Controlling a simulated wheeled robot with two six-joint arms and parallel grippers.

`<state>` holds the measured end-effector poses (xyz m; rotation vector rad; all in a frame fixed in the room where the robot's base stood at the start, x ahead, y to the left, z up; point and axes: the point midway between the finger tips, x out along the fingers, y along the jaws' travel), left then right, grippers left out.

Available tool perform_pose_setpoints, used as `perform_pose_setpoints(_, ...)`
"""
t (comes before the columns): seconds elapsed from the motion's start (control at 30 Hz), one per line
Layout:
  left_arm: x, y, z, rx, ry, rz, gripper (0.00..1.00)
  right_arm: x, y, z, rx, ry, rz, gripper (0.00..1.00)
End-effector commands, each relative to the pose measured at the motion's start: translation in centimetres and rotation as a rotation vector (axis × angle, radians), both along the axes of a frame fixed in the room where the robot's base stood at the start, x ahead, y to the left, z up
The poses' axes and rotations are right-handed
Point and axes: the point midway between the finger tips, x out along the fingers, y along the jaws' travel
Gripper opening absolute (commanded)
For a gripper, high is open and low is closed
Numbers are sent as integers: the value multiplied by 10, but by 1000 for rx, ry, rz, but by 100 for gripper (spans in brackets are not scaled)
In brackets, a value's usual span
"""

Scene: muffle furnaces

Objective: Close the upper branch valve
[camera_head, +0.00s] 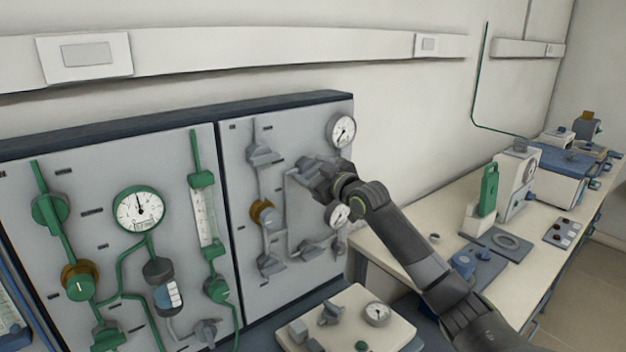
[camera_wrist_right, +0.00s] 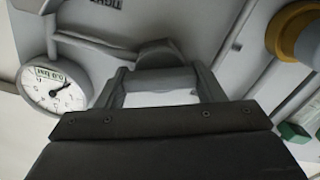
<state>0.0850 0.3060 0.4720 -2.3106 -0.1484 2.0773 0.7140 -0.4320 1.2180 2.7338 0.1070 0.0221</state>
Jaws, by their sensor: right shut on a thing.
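The upper branch valve (camera_wrist_right: 157,53) is a grey fitting on the right-hand grey panel, seen in the right wrist view just beyond my fingers. My right gripper (camera_head: 314,178) reaches the panel from the lower right in the head view and covers most of this valve. In the right wrist view its two fingers (camera_wrist_right: 160,82) stand on either side of the grey valve handle and are shut on it. How far the handle is turned is hard to tell. A lower grey valve (camera_head: 309,248) sits beneath on the same panel. My left gripper is not in view.
Pressure gauges sit close to my right gripper: an upper one (camera_head: 341,130) and a lower one (camera_head: 339,215), partly behind my arm. A brass-collared valve (camera_head: 263,212) is to the left. A bench box with a gauge (camera_head: 350,325) stands below. A bench (camera_head: 400,255) runs right.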

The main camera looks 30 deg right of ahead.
Motion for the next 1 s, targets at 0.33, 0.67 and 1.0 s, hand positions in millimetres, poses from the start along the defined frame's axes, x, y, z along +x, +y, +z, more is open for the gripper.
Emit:
perform_pose_setpoints(0.33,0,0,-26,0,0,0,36,0,1,-4,-330,-26,0,39)
perform_pose_setpoints(0.67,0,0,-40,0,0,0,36,0,2,-4,-642,-49,1,39)
perform_pose_setpoints(1.0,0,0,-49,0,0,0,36,0,2,-5,-936,-71,0,39)
